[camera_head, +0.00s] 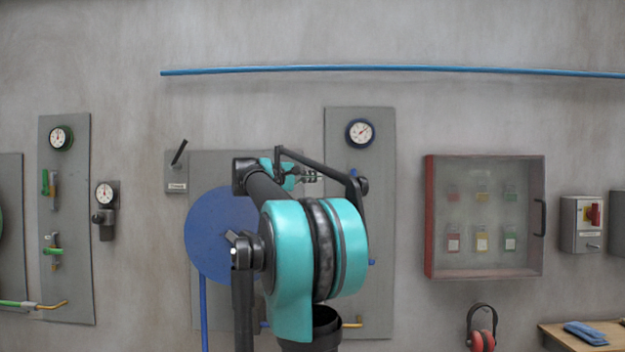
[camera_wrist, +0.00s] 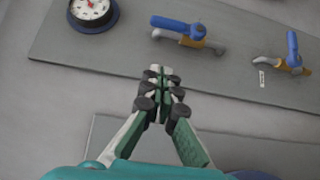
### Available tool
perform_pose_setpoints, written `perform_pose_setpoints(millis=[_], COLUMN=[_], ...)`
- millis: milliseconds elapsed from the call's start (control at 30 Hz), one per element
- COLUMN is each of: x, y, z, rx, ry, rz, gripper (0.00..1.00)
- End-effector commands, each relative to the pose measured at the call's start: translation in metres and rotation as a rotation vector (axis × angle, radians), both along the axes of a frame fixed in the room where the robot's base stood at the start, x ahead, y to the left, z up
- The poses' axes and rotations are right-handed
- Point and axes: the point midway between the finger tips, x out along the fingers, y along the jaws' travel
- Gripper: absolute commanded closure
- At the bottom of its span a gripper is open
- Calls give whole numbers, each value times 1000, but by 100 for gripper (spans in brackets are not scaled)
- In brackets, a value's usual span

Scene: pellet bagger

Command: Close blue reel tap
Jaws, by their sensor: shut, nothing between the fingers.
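The blue reel (camera_head: 215,235) hangs on the wall left of my arm in the head view. To its right, a grey panel (camera_head: 360,125) carries two blue-handled taps, mostly hidden there by my arm. In the wrist view, the tap nearer the gauge (camera_wrist: 180,28) has its blue handle lying along its brass body. The other tap (camera_wrist: 293,52), at the right, has its handle across its brass body. My gripper (camera_wrist: 160,72) is shut and empty, its tips over the panel's edge, apart from both taps. It also shows in the head view (camera_head: 314,176).
A round gauge (camera_head: 360,133) sits high on the panel; it also shows in the wrist view (camera_wrist: 92,12). A red-framed cabinet (camera_head: 430,215) hangs to the right. A blue pipe (camera_head: 400,68) runs above. Bare wall lies between panel and cabinet.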

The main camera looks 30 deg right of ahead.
Motion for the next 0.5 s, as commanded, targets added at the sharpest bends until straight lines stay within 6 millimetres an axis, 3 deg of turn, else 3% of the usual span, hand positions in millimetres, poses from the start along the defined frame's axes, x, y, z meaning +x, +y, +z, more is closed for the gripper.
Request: perform_pose_setpoints(millis=[400,500], x=[18,7], y=[-80,-92], z=[-1,-1], rx=[2,2], ry=[-1,-1], rz=[-4,-4], gripper=[100,100])
